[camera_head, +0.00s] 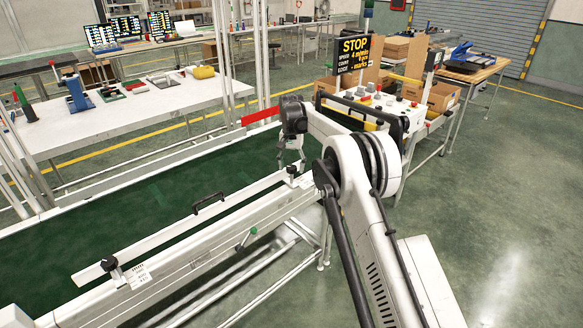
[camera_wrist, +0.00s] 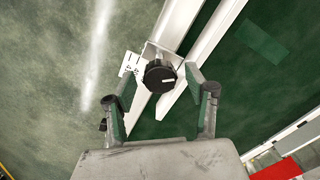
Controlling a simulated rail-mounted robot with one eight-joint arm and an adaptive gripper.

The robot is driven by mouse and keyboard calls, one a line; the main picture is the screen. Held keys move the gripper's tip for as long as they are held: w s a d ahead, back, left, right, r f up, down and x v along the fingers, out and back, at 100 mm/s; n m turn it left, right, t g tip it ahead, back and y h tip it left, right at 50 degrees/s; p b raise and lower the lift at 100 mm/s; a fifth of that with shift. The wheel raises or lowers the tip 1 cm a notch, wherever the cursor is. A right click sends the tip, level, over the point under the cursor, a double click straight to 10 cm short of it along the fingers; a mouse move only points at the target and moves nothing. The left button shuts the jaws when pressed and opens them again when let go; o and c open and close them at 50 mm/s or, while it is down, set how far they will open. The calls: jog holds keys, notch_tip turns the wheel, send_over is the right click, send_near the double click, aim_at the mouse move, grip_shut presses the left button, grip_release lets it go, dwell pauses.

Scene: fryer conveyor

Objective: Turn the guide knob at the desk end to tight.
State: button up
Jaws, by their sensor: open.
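The guide knob at the desk end (camera_head: 291,172) is a small black knob on the right end of the white guide rail (camera_head: 185,230). In the wrist view the knob (camera_wrist: 160,77) is round and black with a small pale mark on its face. My gripper (camera_head: 291,158) points down just above this knob. In the wrist view its fingers are open, one on each side of the knob, with gaps showing. Whether the fingertips reach down to the knob's height I cannot tell. A white tag (camera_wrist: 130,64) with dark print lies beside the knob.
A second black knob (camera_head: 109,264) and a printed tag (camera_head: 138,277) are at the rail's near left end. The control desk (camera_head: 375,105) with a STOP sign (camera_head: 353,54) stands behind my arm.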

jog(key=shift+f, duration=0.2)
jog(key=c, duration=1.1)
jog(key=shift+c, duration=0.2)
